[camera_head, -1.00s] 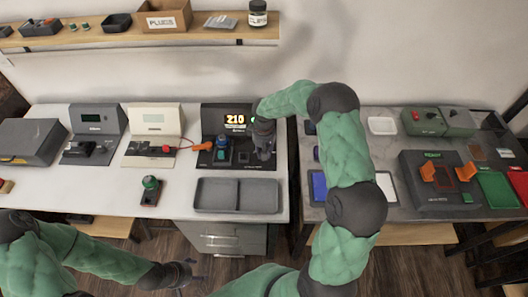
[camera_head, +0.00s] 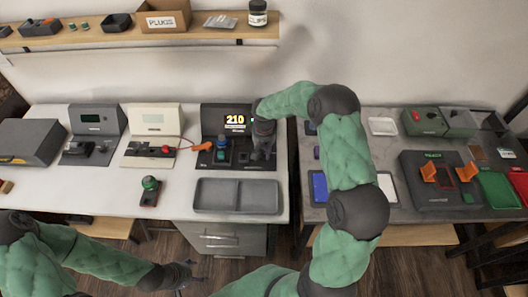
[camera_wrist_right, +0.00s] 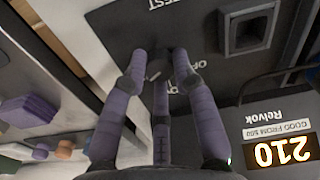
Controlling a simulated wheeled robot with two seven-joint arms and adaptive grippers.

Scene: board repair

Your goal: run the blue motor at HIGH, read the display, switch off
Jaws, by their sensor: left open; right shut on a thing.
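The station's lit display (camera_head: 235,120) reads 210; the same number shows upside down in the right wrist view (camera_wrist_right: 282,152), beside the name Relvok. My right gripper (camera_head: 262,155) is over the station's right side. In the right wrist view its purple fingers (camera_wrist_right: 163,75) are shut on a small switch knob, mostly hidden between them, next to panel lettering. Which setting it points to cannot be told. My left gripper (camera_head: 187,275) is open, low in front of the bench.
A grey two-part tray (camera_head: 237,196) lies in front of the station. A cream station (camera_head: 153,118) and another dark station (camera_head: 96,118) stand further left.

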